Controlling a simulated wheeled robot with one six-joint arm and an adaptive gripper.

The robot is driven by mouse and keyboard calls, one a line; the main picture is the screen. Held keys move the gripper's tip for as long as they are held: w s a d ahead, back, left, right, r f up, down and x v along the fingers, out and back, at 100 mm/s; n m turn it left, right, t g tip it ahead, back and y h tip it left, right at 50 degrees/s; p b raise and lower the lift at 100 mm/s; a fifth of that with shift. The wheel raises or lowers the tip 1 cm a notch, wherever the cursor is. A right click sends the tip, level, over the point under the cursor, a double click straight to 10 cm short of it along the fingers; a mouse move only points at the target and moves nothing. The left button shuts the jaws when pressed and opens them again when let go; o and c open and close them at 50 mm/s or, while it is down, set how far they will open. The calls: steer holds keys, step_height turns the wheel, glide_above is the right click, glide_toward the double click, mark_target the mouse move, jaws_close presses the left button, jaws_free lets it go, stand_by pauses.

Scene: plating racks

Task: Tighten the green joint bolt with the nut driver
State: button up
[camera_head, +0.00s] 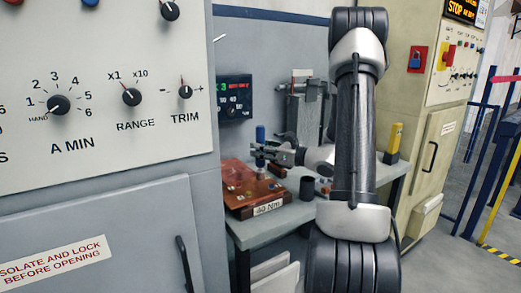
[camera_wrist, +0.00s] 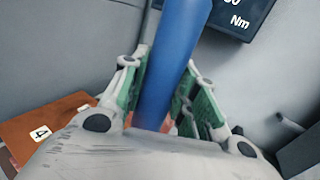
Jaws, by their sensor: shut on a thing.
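My gripper (camera_head: 272,151) is shut on the blue handle of the nut driver (camera_head: 260,134). In the wrist view the blue nut driver (camera_wrist: 176,50) stands between the green pads of my gripper (camera_wrist: 171,95). The driver looks upright over the reddish-brown block (camera_head: 236,200), which carries several small coloured bolts and a "40 Nm" label. The driver's lower end lies at the block's top near the bolts. I cannot tell whether it sits on the green bolt, which I cannot make out.
A dark display (camera_head: 235,97) with green digits is behind; it shows "Nm" in the wrist view (camera_wrist: 235,15). A dark cup (camera_head: 307,188) stands right of the block on the grey table (camera_head: 270,232). A yellow-and-black object (camera_head: 394,143) stands farther right. A large grey panel (camera_head: 95,90) fills the left.

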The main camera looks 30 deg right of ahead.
mark_target(260, 132)
steer(key=shift+r, duration=3.05)
